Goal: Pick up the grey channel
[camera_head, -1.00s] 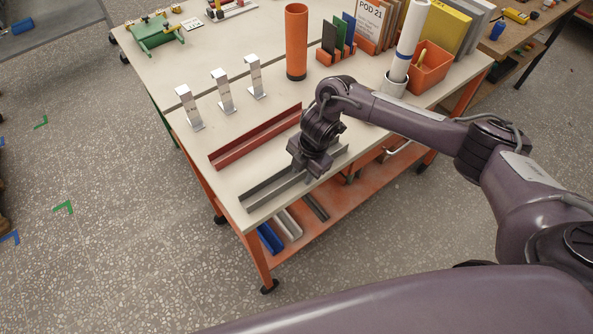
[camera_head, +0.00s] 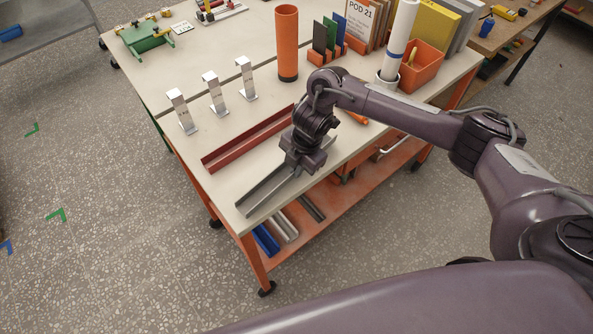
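The grey channel (camera_head: 262,192) is a long open profile near the front edge of the table (camera_head: 226,175). It lies at a slant, its near left end close to the table's corner. My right gripper (camera_head: 299,167) points down onto the channel and covers its far part. The fingertips are hidden behind the wrist, but the channel has shifted with the gripper, so it looks gripped. I cannot tell whether the channel is clear of the tabletop. My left gripper is not in view.
A red channel (camera_head: 245,140) lies just behind. Several silver brackets (camera_head: 216,94) and an orange tube (camera_head: 287,43) stand farther back. An orange bin (camera_head: 423,66) and a white roll (camera_head: 400,30) stand at right. Blue (camera_head: 266,240) and pale channels lie on the lower shelf.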

